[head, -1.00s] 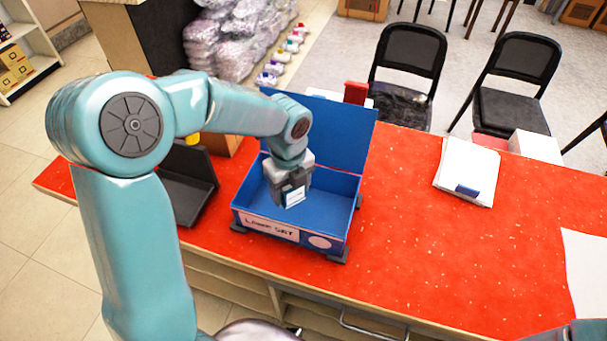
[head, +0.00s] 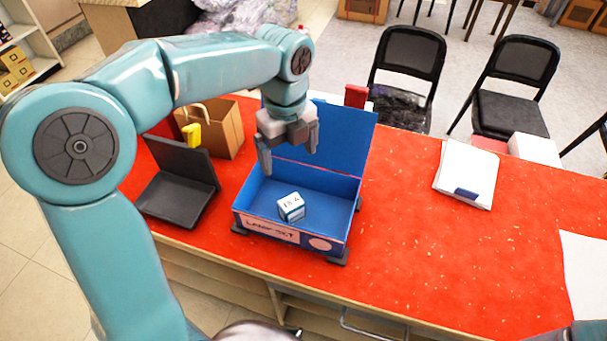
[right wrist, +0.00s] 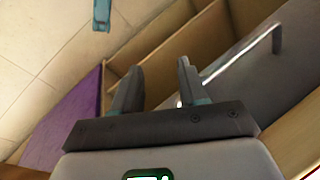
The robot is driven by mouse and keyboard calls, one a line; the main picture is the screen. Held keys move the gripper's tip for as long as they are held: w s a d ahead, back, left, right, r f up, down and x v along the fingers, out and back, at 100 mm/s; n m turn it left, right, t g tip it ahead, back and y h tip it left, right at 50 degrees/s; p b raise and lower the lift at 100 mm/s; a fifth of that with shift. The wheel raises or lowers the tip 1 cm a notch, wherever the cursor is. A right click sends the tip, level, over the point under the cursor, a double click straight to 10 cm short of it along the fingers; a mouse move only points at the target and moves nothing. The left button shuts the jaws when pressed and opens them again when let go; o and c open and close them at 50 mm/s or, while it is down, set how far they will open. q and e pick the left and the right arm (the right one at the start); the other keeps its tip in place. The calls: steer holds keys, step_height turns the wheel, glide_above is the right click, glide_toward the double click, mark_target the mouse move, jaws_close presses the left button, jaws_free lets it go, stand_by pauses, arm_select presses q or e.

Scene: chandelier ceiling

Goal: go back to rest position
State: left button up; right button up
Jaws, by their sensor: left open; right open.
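My left gripper (head: 288,150) is open and empty in the head view, above the blue box (head: 335,207) with its lid standing up at the back. A small white and teal block (head: 291,207) with dark print lies on the box floor, below and apart from the fingers. The box front bears a label reading roughly "LAMP SET". My right gripper (right wrist: 155,85) shows in the right wrist view with its two fingers apart and nothing between them. In the head view only a bit of my right arm shows at the lower right edge.
The red counter (head: 410,230) holds a black open case (head: 180,190), a brown paper bag (head: 220,130), a yellow item (head: 192,134) and a clipboard with paper (head: 466,172). Black chairs (head: 408,55) stand behind. A drawer handle (right wrist: 245,50) lies beyond my right gripper. The counter's middle right is clear.

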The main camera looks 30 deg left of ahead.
arm_select(q)
steer(key=shift+r, duration=1.7)
